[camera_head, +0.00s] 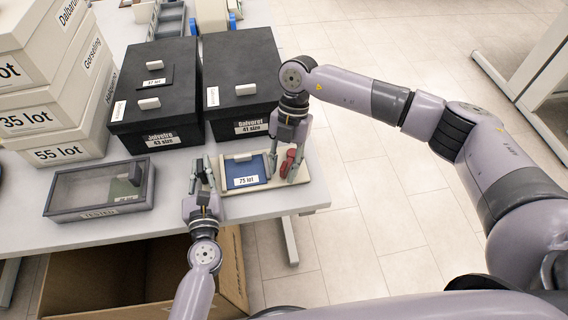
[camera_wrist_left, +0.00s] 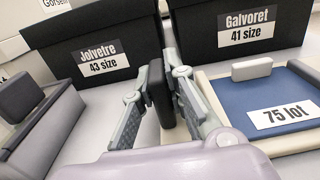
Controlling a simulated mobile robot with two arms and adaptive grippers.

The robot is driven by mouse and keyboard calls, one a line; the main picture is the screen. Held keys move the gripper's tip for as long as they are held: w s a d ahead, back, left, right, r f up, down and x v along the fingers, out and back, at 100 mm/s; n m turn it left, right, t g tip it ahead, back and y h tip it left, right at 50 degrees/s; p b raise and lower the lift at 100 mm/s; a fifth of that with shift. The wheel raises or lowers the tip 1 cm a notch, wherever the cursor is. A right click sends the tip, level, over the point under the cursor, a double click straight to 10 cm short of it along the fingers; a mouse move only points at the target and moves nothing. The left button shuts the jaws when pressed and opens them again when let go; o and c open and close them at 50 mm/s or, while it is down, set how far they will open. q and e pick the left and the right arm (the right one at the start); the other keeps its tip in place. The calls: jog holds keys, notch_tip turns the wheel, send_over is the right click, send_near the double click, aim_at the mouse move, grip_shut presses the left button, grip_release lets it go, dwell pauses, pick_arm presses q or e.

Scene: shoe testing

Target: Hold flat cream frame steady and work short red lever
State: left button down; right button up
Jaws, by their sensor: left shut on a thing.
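The flat cream frame (camera_head: 231,210) lies near the table's front right corner, with a blue panel (camera_head: 240,179) labelled "75 lot"; the wrist view shows its panel (camera_wrist_left: 275,100) at right. My left gripper (camera_head: 202,165) is at the frame's left side. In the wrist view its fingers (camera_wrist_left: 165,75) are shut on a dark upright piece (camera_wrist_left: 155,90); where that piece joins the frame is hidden. The short red lever (camera_head: 288,162) is at the frame's right. My right gripper (camera_head: 284,176) has its fingers around the lever, partly covering it; whether they press on it is unclear.
Black boxes, "Jolvetre" (camera_head: 160,120) and "Galvoret" (camera_head: 241,90), stand close behind. A grey lidded box (camera_head: 75,200) lies left. White boxes (camera_head: 45,125) are stacked at the far left. An open cardboard box (camera_head: 233,275) is below the table edge.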

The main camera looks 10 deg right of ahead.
jog(key=shift+c, duration=0.4)
grip_shut()
dwell(0.5)
